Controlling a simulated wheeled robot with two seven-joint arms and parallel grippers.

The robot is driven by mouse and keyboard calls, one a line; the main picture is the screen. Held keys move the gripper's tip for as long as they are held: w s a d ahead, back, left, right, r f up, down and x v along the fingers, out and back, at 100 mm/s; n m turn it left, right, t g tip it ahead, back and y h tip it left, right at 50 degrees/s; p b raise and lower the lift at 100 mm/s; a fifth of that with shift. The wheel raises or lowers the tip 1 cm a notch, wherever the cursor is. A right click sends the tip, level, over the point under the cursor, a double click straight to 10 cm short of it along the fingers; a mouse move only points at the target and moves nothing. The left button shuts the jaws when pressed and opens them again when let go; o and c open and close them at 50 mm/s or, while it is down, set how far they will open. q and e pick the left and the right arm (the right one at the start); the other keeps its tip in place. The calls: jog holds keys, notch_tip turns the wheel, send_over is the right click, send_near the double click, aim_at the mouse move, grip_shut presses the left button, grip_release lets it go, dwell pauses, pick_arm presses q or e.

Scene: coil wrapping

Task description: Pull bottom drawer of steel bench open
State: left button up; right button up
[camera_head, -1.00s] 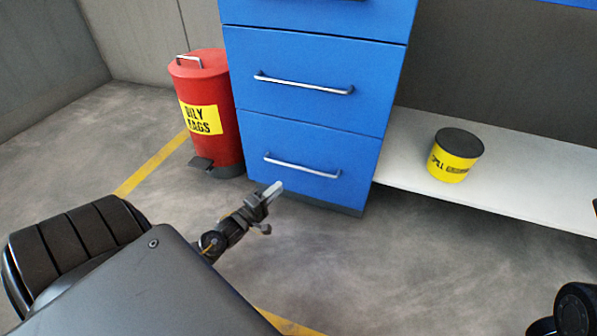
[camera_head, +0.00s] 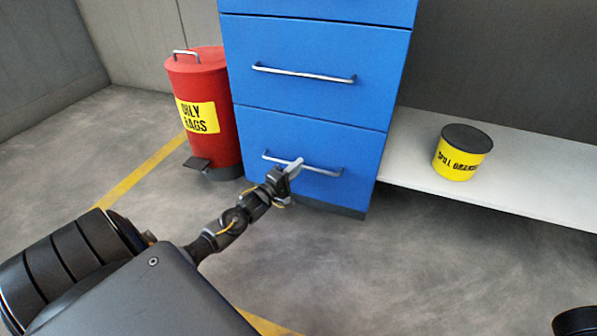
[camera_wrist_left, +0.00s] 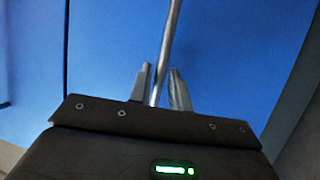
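The bottom drawer (camera_head: 310,135) of the blue steel bench is shut, flush with the drawer above. Its metal bar handle (camera_head: 325,171) runs across the front. My left gripper (camera_head: 296,166) is at the middle of this handle. In the left wrist view, the handle (camera_wrist_left: 170,42) passes between the two fingertips of my left gripper (camera_wrist_left: 160,88). The fingers stand apart, with a visible gap beside the bar, so the gripper is open around it. My right gripper is not in view.
A red oily-rags bin (camera_head: 208,110) with a foot pedal stands left of the bench. A yellow tub with a dark lid (camera_head: 461,152) sits on the white low shelf (camera_head: 540,190) at right. The floor in front of the drawer is clear apart from my arm.

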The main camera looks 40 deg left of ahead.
pick_arm(q)
jog(key=shift+w+r, duration=0.1)
jog(key=shift+w, duration=0.35)
grip_shut()
jog(key=shift+d, duration=0.1)
